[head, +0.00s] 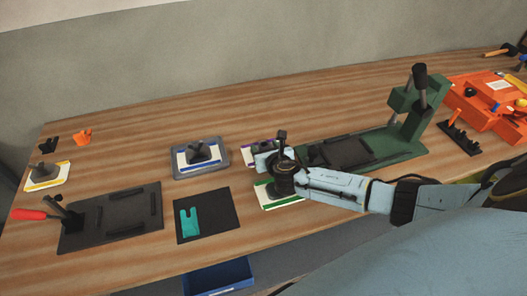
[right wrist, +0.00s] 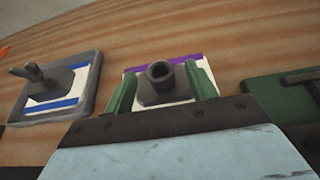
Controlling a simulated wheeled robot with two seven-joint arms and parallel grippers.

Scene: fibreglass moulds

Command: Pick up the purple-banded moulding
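The purple-banded moulding (head: 259,145) is a white plate with purple edging, mostly covered by my right gripper (head: 264,163) in the head view. In the right wrist view the moulding (right wrist: 206,72) has a grey block with a round hollow post on top. The green fingers of my right gripper (right wrist: 160,72) are apart, one on each side of the grey block and post. I cannot tell whether they touch it. My left gripper is in neither view.
A blue-banded moulding on a grey tray (head: 203,174) is just left. A green-banded moulding (head: 292,206) lies under my right wrist. A green press (head: 402,142) stands right. A black mat (head: 222,222) with a teal piece lies front left. Bare wood is behind.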

